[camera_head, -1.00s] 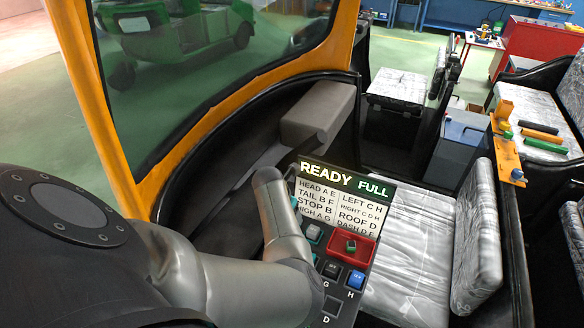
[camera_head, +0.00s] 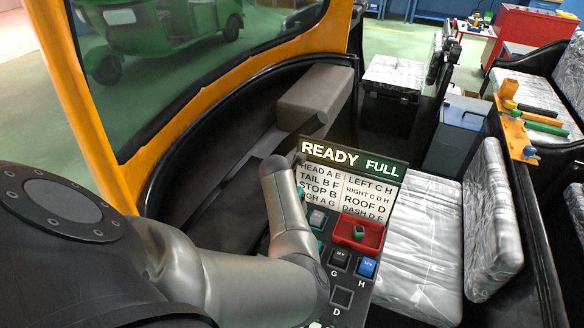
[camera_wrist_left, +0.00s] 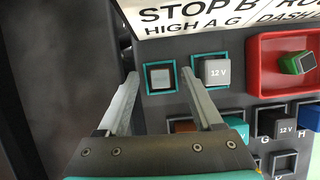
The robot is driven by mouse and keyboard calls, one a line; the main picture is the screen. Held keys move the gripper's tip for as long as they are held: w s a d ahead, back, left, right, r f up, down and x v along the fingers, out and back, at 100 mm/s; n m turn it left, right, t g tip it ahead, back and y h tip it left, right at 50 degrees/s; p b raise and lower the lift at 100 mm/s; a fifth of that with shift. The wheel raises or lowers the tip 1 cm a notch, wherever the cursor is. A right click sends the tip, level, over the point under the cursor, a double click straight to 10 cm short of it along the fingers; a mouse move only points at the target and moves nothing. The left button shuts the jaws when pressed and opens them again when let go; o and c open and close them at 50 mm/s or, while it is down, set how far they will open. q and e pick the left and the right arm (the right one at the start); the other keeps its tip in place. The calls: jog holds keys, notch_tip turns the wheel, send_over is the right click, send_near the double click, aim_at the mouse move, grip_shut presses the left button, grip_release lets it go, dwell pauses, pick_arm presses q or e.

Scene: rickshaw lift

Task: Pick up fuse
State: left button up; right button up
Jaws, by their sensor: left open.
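In the left wrist view my left gripper (camera_wrist_left: 163,76) is open and empty, its two fingers over the fuse panel. A teal-edged socket with a grey square (camera_wrist_left: 161,77) shows between the fingertips. A grey "12 V" fuse (camera_wrist_left: 217,72) sits in a teal-edged socket just right of the right finger. A small green fuse (camera_wrist_left: 298,64) lies tilted in a red tray (camera_wrist_left: 254,88); in the head view the green fuse (camera_head: 359,232) also shows. A black "12 V" fuse (camera_wrist_left: 287,128) and a blue fuse (camera_head: 367,267) sit lower right. In the head view my left arm hides part of the panel.
A lit sign reading "READY FULL" (camera_head: 352,160) stands behind the panel above a label board (camera_head: 344,193). A plastic-covered seat (camera_head: 418,245) is right of the panel. The orange windshield frame (camera_head: 92,140) and black dashboard edge enclose the left side. An orange rack with coloured cylinders (camera_head: 517,120) stands far right.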

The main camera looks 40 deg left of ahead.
pick_arm(q)
jog(key=shift+w+f, duration=0.2)
jog(key=shift+f, duration=0.15)
jog(key=shift+r, duration=0.1)
jog(key=shift+c, duration=0.5)
grip_shut()
